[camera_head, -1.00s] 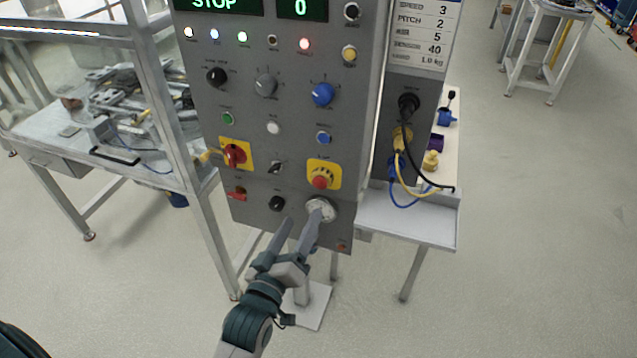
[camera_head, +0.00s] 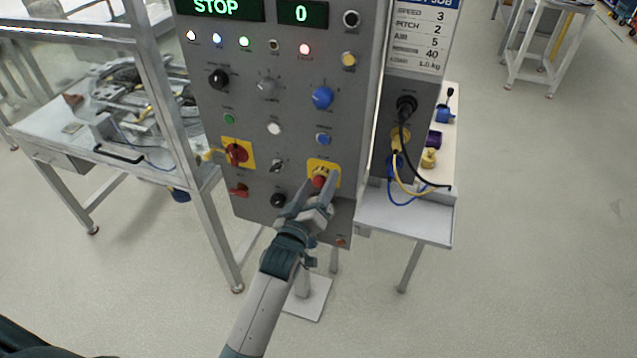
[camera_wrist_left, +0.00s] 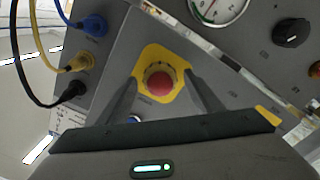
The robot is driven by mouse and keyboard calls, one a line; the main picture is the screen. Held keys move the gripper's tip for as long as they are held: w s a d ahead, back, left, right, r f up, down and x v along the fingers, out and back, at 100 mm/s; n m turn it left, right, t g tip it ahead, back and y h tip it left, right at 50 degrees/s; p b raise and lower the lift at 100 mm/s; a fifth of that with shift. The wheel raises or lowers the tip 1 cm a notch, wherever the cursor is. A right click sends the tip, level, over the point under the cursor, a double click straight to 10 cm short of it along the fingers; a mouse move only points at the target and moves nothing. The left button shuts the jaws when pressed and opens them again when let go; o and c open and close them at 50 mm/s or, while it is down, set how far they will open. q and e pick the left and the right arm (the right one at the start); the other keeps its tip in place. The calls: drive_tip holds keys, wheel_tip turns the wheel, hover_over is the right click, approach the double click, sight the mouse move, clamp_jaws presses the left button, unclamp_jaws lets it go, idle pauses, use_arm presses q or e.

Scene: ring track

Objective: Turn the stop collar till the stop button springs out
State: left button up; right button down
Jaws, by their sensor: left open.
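The red stop button (camera_head: 319,181) sits on a yellow plate (camera_head: 331,168) low on the grey control panel, right of centre. In the left wrist view the red button (camera_wrist_left: 159,83) is ringed by the yellow collar (camera_wrist_left: 151,68) on its yellow plate. My left gripper (camera_head: 318,186) is open at the button. In the left wrist view its two fingers (camera_wrist_left: 156,88) stand on either side of the button and collar, with gaps visible. Whether a finger touches the collar cannot be told. My right gripper is not in view.
The panel's display (camera_head: 216,7) reads STOP. A red switch on a yellow plate (camera_head: 237,153) and a black knob (camera_head: 278,200) are to the left. Cables (camera_head: 401,160) hang from sockets on the right side panel. A round gauge (camera_wrist_left: 218,8) shows in the wrist view.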

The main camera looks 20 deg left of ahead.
use_arm(q)
drive_tip(key=c, duration=1.1)
drive_tip(key=shift+o, duration=0.2)
drive_tip(key=shift+m, duration=0.6)
drive_tip(key=m+p, duration=0.1)
drive_tip(key=m, duration=0.2)
drive_tip(key=shift+m+p, duration=0.3)
drive_tip(key=m, duration=0.4)
drive_tip(key=shift+m+p, duration=0.3)
drive_tip(key=shift+p, duration=0.1)
drive_tip(key=o, duration=1.1)
drive_tip(key=shift+c, duration=0.2)
